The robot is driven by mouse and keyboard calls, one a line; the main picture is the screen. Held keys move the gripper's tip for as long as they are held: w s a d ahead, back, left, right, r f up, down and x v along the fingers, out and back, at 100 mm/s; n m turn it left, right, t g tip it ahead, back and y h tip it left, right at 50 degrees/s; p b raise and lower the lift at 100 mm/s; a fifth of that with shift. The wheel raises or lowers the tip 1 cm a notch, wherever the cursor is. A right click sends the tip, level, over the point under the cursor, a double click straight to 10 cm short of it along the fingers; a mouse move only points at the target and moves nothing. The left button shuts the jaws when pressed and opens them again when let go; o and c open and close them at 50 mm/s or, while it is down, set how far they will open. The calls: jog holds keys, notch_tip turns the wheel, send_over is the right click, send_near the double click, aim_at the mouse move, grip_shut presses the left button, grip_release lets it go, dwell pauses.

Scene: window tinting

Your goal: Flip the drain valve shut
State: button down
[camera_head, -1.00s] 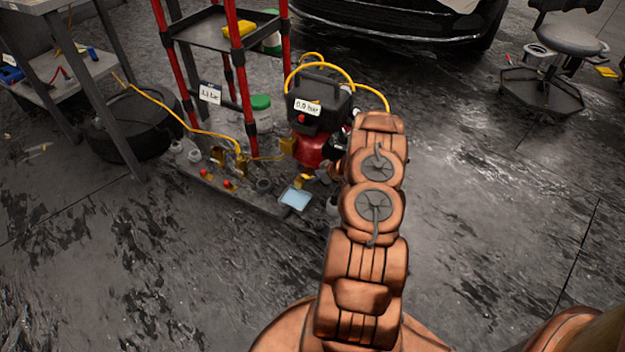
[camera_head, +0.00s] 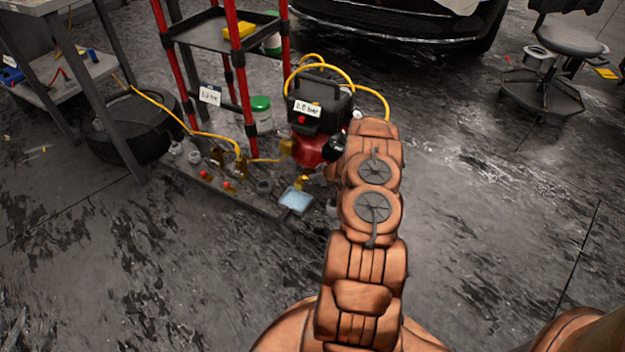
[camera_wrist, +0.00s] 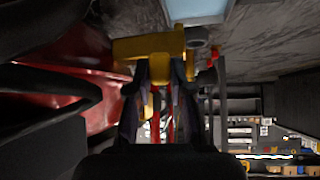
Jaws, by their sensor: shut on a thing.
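The yellow drain valve (camera_wrist: 150,47) is in the upper middle of the wrist view, beside the red compressor tank (camera_wrist: 85,60). My gripper (camera_wrist: 160,80) has both dark fingertips against the valve's yellow part, closed on it. The fingers hide part of the valve, so I cannot tell its exact lever angle. In the head view the black and red compressor (camera_head: 318,105) stands on the floor-level board. A small yellow piece (camera_head: 303,182) shows low beside it, above the light blue tray (camera_head: 295,200). My arm hides most of my gripper there.
A red-legged cart (camera_head: 215,32) stands behind the board. A yellow hose (camera_head: 190,125) runs from the left bench to brass fittings (camera_head: 240,166). Small bottles and red-handled valves sit left of the tray. A tyre (camera_head: 128,128) lies at left. Open floor is at right.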

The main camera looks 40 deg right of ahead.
jog(key=shift+d+r, duration=0.1)
jog(key=shift+w+d+n+p, duration=0.1)
jog(key=shift+d+n+p, duration=0.1)
jog(key=shift+n+p, duration=0.3)
jog(key=shift+w+d+n+y+b, duration=0.15)
jog(key=shift+n+y+b, duration=0.25)
jog(key=shift+y, duration=0.3)
jog(key=shift+d, duration=0.15)
jog(key=shift+n, duration=0.3)
jog(key=c, duration=1)
grip_release()
jog(key=shift+c, duration=0.2)
